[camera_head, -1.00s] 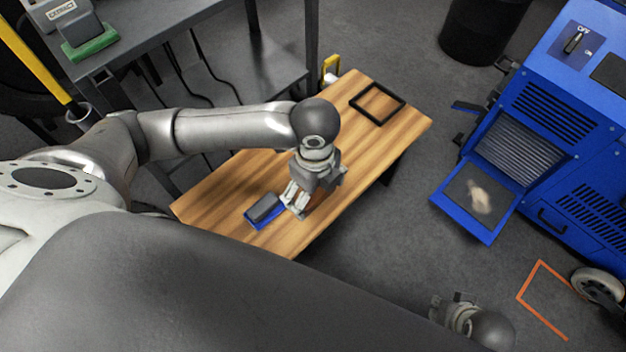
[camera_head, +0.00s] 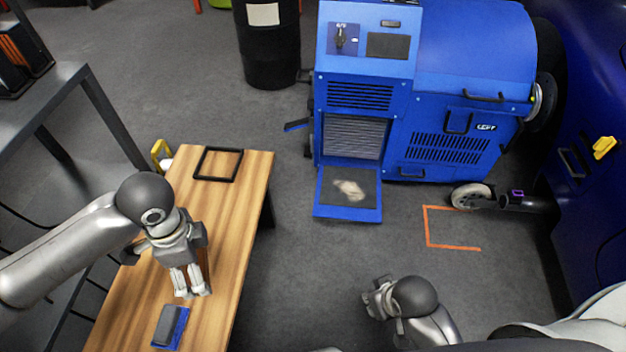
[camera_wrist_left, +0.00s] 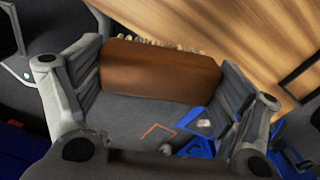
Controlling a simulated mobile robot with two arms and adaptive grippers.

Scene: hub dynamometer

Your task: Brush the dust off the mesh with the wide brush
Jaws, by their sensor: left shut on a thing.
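My left gripper (camera_head: 190,282) is over the wooden bench in the head view. In the left wrist view its fingers (camera_wrist_left: 160,80) are shut on the wide brush (camera_wrist_left: 162,70), a brown block with pale bristles along its far edge. The left gripper is well to the left of the mesh. My right gripper (camera_head: 375,296) is low at the bottom centre, its fingers unclear.
The bench (camera_head: 240,215) carries a black frame (camera_head: 217,164) and a grey block on a blue base (camera_head: 171,326). The blue machine (camera_head: 425,75) stands beyond open floor. A wheel (camera_head: 470,196), an orange floor mark (camera_head: 428,228) and a black bin (camera_head: 268,45) are nearby.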

